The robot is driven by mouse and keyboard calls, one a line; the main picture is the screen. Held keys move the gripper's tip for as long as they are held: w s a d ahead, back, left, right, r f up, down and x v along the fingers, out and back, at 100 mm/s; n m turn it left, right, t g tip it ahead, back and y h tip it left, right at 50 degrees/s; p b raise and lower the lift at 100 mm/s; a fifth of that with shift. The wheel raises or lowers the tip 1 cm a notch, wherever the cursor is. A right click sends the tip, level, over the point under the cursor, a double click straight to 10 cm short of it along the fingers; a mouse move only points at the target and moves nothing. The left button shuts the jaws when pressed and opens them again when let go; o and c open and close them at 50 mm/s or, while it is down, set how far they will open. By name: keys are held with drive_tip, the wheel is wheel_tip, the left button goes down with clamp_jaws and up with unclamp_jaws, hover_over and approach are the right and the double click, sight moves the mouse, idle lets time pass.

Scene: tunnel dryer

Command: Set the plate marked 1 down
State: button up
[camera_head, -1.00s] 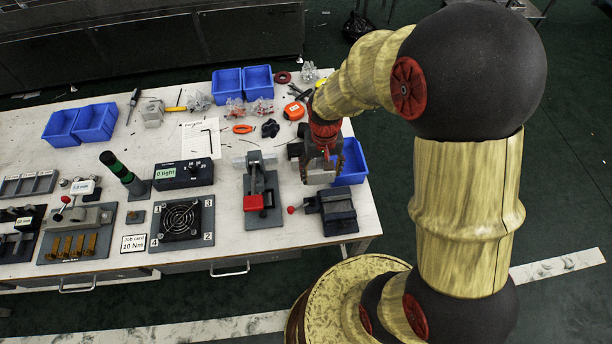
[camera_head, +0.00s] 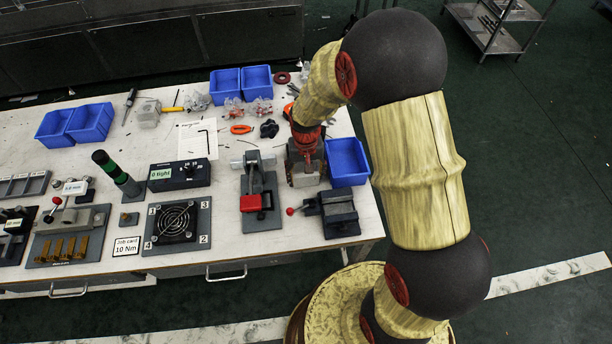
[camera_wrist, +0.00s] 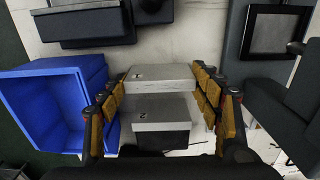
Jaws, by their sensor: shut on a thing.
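My gripper (camera_head: 305,158) reaches down to the table between the blue bin and the clamp fixture. In the wrist view my gripper (camera_wrist: 160,85) is shut on a light grey plate (camera_wrist: 165,73) with a small mark that looks like 1. Its fingers stand at the plate's left and right ends. A second grey block (camera_wrist: 165,113), marked what looks like 2, shows just below it in the picture. In the head view a grey block (camera_head: 304,180) shows under my gripper. I cannot tell whether the held plate touches what is beneath it.
The blue bin (camera_head: 347,163) stands close on the right; it fills the left of the wrist view (camera_wrist: 40,110). A dark vise (camera_head: 337,210) with a red-knobbed handle is in front. The red-handled clamp fixture (camera_head: 258,190) is on the left. Free table space around my gripper is narrow.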

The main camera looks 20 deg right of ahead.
drive_tip(key=o, duration=1.3)
drive_tip(key=shift+f, duration=0.1)
wheel_tip(320, 180, up, 21)
drive_tip(key=s+t+p, duration=0.1)
drive_tip(key=s+p, duration=0.2)
drive_tip(key=p, duration=0.1)
drive_tip(key=s+r+t, duration=0.1)
drive_tip(key=s+r, duration=0.4)
drive_tip(key=s+r+n+t, duration=0.1)
drive_tip(key=s+r+t, duration=0.1)
drive_tip(key=s+r, duration=0.3)
drive_tip(key=s+r+n+t, duration=0.1)
drive_tip(key=s+r, duration=0.4)
drive_tip(key=s, duration=0.2)
drive_tip(key=shift+d+t, duration=0.15)
drive_tip(key=shift+t, duration=0.15)
